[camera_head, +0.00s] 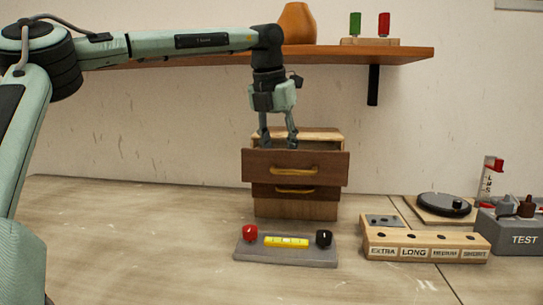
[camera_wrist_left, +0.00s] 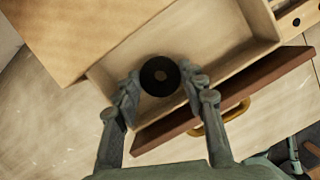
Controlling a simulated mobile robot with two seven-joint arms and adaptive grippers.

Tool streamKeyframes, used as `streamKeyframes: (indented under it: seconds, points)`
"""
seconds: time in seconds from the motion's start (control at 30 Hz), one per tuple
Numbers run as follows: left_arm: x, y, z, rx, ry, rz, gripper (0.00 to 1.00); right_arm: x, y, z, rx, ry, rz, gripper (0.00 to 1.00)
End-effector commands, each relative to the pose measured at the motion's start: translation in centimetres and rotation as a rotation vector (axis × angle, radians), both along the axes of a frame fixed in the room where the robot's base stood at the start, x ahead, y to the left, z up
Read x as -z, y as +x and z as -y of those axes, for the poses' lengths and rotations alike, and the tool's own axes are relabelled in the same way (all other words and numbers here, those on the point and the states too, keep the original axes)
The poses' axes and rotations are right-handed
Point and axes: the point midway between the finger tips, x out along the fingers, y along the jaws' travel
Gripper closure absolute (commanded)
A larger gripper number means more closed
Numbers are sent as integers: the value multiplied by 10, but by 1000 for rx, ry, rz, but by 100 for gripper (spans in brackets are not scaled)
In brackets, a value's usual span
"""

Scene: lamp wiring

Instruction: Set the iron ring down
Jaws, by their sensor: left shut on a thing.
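The iron ring (camera_wrist_left: 148,79) is a small black disc with a round centre. In the left wrist view it sits between the two fingertips of my left gripper (camera_head: 278,141), which is shut on it. The gripper points down over the open top drawer (camera_head: 296,167) of a small wooden cabinet (camera_head: 296,209). The drawer's pale inside (camera_wrist_left: 190,40) shows beneath the ring. I cannot tell whether the ring touches the drawer floor. In the head view the ring cannot be made out.
A grey block (camera_head: 286,256) with red and black posts stands in front of the cabinet. A labelled wooden block (camera_head: 425,240), a turntable (camera_head: 444,205) and a TEST box (camera_head: 518,237) are at the right. A shelf (camera_head: 330,58) hangs above. The table's left is clear.

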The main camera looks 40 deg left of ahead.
Motion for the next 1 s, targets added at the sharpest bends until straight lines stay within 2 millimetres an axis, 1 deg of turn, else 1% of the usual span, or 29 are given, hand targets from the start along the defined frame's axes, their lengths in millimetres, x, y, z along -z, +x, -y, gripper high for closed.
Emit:
streamKeyframes:
  seconds: [0.1, 0.23, 0.37, 0.53, 0.57, 0.6, 0.7, 0.83, 1.0]
  points:
    - [6, 5, 4, 2, 0, 3, 100, 4, -11, 1, -1, -2, -18, 60]
    - [6, 6, 4, 1, 0, 4, 100, 6, -18, 1, 0, -2, -28, 60]
    - [7, 6, 4, 1, 0, 4, 100, 6, -16, 2, 0, -3, -26, 60]
    - [9, 5, 4, 2, 1, 3, 100, 2, -8, 2, 2, -3, -17, 60]
    - [9, 5, 4, 2, 1, 2, 57, -1, -5, 1, 2, -2, -12, 60]
    - [9, 5, 4, 2, 1, 2, 52, -4, -1, 1, 2, -1, -4, 60]
    - [9, 5, 4, 2, 1, 2, 40, -7, 7, 0, 1, 0, 10, 60]
    - [9, 5, 4, 2, 1, 2, 39, -7, 8, 0, 2, 0, 11, 60]
    - [9, 5, 4, 1, 1, 2, 39, -4, 2, -1, 4, 3, 2, 60]
